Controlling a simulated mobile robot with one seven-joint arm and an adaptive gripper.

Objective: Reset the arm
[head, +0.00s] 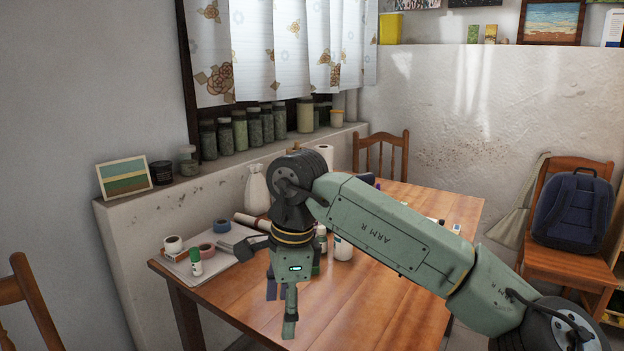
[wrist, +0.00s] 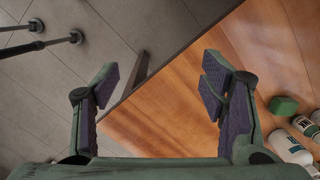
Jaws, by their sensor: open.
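My arm reaches in from the lower right in the head view, over a wooden table (head: 372,310). My gripper (head: 283,318) points down above the table's front left part. In the wrist view my gripper (wrist: 158,88) has its two fingers wide apart, with nothing between them. Below the fingers the wrist view shows the table's corner (wrist: 165,115) and the grey tiled floor (wrist: 60,90). The arm hides part of the table and some items behind it.
A green block (wrist: 284,105) lies beside bottles at the wrist view's right. Chairs (head: 381,155) stand around; one holds a backpack (head: 573,212). The table's front is clear.

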